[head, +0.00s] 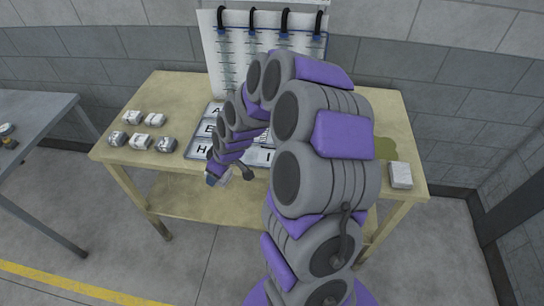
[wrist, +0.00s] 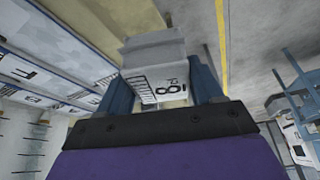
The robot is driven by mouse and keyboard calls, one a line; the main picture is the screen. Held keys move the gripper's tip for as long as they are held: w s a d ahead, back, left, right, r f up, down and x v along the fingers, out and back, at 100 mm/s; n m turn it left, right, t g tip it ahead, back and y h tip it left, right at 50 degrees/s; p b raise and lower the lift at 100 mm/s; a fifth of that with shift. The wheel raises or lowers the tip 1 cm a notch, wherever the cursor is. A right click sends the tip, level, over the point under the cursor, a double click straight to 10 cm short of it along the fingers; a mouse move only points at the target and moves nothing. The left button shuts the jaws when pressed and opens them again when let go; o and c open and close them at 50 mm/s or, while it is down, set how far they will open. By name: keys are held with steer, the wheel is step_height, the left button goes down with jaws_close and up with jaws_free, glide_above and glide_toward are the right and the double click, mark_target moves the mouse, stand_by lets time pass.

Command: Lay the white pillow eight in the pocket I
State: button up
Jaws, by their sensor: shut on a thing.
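My gripper (wrist: 162,88) is shut on the white pillow eight (wrist: 168,68), with a blue-grey finger on either side of it. The black digit 8 and a barred mark show on the block's face in the wrist view. In the head view my gripper (head: 216,178) is at the table's front edge, left of pocket I, and the block (head: 225,178) is partly hidden there. Pocket I (head: 264,157) is in the front row of the lettered tray (head: 197,157); its letter shows just left of my arm. My arm hides much of the tray's right side.
Several white and grey blocks (head: 140,142) lie on the left of the wooden table (head: 162,90). A white box (head: 400,175) is at the table's right front. A white chart (head: 230,60) with black straps stands behind the tray. Another grey table (head: 40,110) is at far left.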

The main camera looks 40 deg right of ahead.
mark_target(233, 175)
steer(key=s+d+n, duration=0.2)
steer(key=d, duration=0.1)
steer(key=d+f+n, duration=0.1)
steer(key=shift+s+d+f+g+y, duration=0.1)
steer(key=shift+s+d+g+y, duration=0.05)
steer(key=shift+s+g+y, duration=0.25)
steer(key=w+d, duration=0.1)
steer(key=d, duration=0.4)
steer(key=w+d+f+b, duration=0.1)
steer(key=d, duration=0.5)
steer(key=w+d+b, duration=0.1)
steer(key=d, duration=0.4)
steer(key=shift+w+d+f, duration=0.15)
steer(key=shift+w+f, duration=0.15)
steer(key=shift+f+b, duration=0.45)
steer(key=shift+f, duration=1.4)
steer(key=shift+r, duration=0.1)
steer(key=o, duration=0.7)
steer(key=shift+o, duration=0.2)
steer(key=shift+r, duration=0.1)
